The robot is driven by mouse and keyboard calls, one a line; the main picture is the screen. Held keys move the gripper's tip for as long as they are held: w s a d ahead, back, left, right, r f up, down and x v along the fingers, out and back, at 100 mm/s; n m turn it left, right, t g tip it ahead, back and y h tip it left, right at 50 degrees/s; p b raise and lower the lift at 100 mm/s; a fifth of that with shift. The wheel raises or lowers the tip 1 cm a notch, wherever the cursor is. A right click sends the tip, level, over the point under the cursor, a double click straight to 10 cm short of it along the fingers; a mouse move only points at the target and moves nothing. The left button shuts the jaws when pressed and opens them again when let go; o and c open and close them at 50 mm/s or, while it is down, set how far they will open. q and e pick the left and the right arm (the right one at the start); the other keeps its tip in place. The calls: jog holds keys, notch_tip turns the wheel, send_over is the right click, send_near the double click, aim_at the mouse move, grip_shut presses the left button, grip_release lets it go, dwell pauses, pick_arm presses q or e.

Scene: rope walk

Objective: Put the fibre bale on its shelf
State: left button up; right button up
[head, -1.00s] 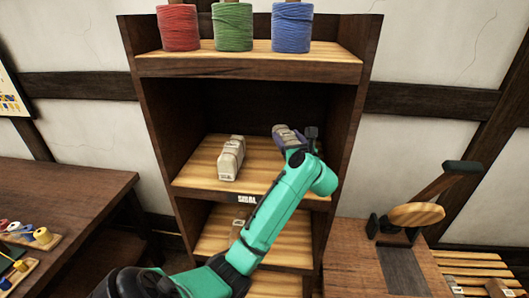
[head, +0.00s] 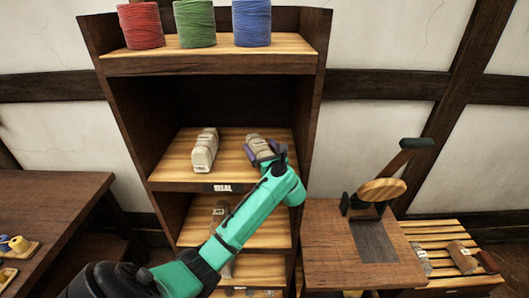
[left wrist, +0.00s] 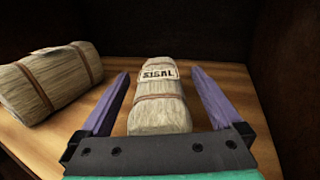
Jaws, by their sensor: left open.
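A pale fibre bale (head: 257,140) with brown bands and a tag reading SISAL lies on the right part of the middle shelf (head: 240,175). It also shows in the left wrist view (left wrist: 160,100). My left gripper (head: 264,152) is open, with one purple finger on each side of the bale. In the left wrist view, gaps show between the bale and both fingers (left wrist: 160,98). The bale appears to rest on the shelf board. The shelf edge carries a label reading SISAL (head: 222,188). My right gripper is not in view.
A second banded bale (head: 204,150) lies to the left on the same shelf. Red (head: 140,25), green (head: 194,23) and blue (head: 252,22) spools stand above. Dark cabinet side walls flank the shelf. A wooden bench (head: 345,250) with a handled device stands right.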

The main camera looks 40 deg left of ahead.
pick_arm(q)
jog(key=b+v, duration=0.3)
jog(key=v, duration=0.8)
jog(key=shift+f+b, duration=0.15)
jog(key=shift+b, duration=0.25)
jog(key=shift+s+d, duration=0.25)
jog(key=shift+d, duration=0.1)
jog(key=shift+r, duration=0.2)
